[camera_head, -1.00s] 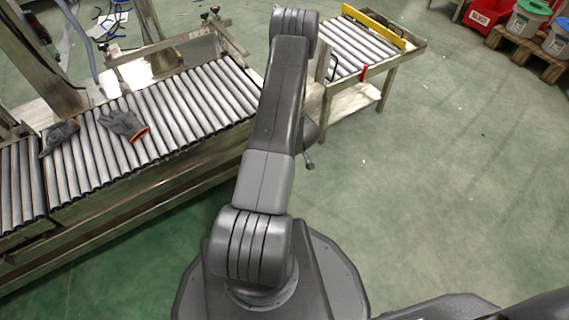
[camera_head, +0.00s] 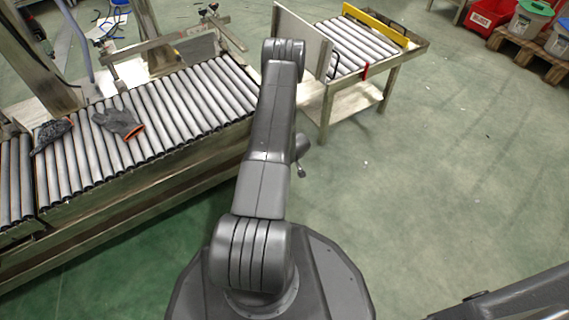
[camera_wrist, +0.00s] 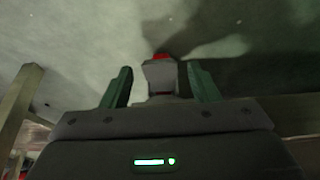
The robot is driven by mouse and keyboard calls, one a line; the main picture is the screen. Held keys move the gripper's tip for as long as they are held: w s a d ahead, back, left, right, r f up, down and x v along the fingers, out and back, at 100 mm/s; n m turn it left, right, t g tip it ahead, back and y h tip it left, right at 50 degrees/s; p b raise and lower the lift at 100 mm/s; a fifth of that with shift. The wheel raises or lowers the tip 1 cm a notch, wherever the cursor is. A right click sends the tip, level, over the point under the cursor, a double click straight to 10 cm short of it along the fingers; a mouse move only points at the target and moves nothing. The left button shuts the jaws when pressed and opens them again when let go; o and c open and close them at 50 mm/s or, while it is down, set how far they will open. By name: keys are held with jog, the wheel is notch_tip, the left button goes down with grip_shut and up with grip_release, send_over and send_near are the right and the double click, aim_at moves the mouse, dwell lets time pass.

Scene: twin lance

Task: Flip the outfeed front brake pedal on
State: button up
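In the wrist view a grey block with a red top (camera_wrist: 162,74) stands between the two green fingers of my gripper (camera_wrist: 160,87). The fingers are apart. Whether they touch the block, and whether it is the brake pedal, I cannot tell. In the head view my gripper is mostly hidden behind my arm; a small dark part shows beside the arm. The short outfeed roller table (camera_head: 352,45) stands at the upper middle, with a small red part (camera_head: 365,71) on its near edge. No front brake pedal can be made out in the head view.
An upright grey panel (camera_head: 301,38) stands at the outfeed table's left end. Red crates and buckets (camera_head: 530,20) sit at the upper right.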

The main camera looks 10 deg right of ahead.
jog(key=c, duration=0.8)
jog(key=shift+s+d+f+t+y, duration=0.1)
jog(key=shift+s+f+t+y, duration=0.2)
jog(key=shift+f+t, duration=0.5)
jog(key=shift+c, duration=0.2)
jog(key=shift+s+f+t+y, duration=0.1)
jog(key=shift+f+t+y, duration=0.45)
jog(key=shift+t, duration=0.65)
jog(key=shift+f+t, duration=0.45)
jog(key=shift+t, duration=0.35)
jog(key=o, duration=1)
